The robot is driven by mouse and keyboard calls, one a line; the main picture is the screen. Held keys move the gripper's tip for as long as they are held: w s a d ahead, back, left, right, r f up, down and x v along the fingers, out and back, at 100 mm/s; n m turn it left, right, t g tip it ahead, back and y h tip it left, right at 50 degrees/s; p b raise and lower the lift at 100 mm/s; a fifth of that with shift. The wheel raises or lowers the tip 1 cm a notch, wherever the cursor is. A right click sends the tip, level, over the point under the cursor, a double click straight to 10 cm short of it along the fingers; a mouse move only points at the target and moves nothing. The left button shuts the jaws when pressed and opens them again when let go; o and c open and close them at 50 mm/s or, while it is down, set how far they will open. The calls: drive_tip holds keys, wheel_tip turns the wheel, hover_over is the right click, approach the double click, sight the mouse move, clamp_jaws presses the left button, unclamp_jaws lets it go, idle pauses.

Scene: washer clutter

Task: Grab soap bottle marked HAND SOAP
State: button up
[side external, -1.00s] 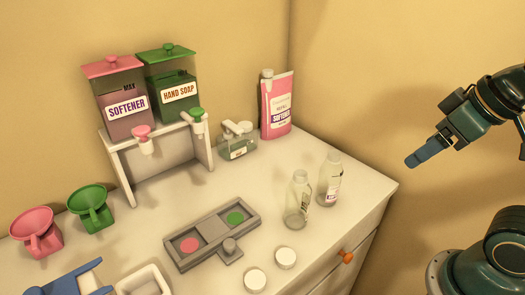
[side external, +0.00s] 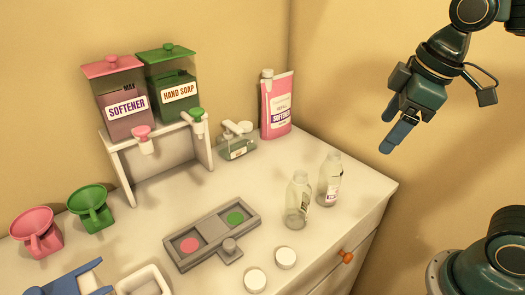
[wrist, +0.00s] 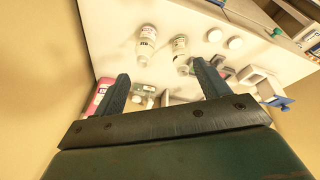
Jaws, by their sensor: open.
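A green-lidded dispenser tank (side external: 172,82) labelled HAND SOAP stands on the white rack at the back. Two clear, apparently empty bottles stand upright near the right side of the cabinet top: a nearer one (side external: 298,203) and a farther one (side external: 330,182). Their labels are too small to read. In the wrist view the two bottles show as one on the left (wrist: 147,42) and one on the right (wrist: 181,55), beyond the fingertips. My gripper (side external: 393,138) is open and empty, above and right of the bottles; its spread fingers show in the wrist view (wrist: 162,72).
A pink-lidded SOFTENER tank (side external: 122,105) stands beside the green one. A pump bottle (side external: 237,147) and pink refill pouch (side external: 277,105) stand behind the bottles. A grey tray (side external: 212,238) and two white caps (side external: 270,269) lie in front. Funnels (side external: 90,208) stand left.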

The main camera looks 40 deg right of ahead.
drive_tip(key=w+a+n+g, duration=0.2)
drive_tip(key=w+a+n, duration=0.2)
drive_tip(key=w+n, duration=0.15)
drive_tip(key=n+g, duration=0.2)
drive_tip(key=n, duration=0.3)
hover_over(301, 185)
drive_tip(key=w+d, duration=0.1)
drive_tip(key=w, duration=0.1)
wheel_tip(301, 185, down, 3)
drive_tip(key=shift+s+d+f, duration=0.1)
drive_tip(key=shift+s, duration=0.05)
drive_tip(key=shift+f, duration=0.1)
drive_tip(key=shift+f, duration=4.15)
drive_tip(key=shift+s+f, duration=0.15)
drive_tip(key=shift+f, duration=1.2)
drive_tip(key=shift+s+f, duration=0.15)
drive_tip(key=shift+f, duration=1.15)
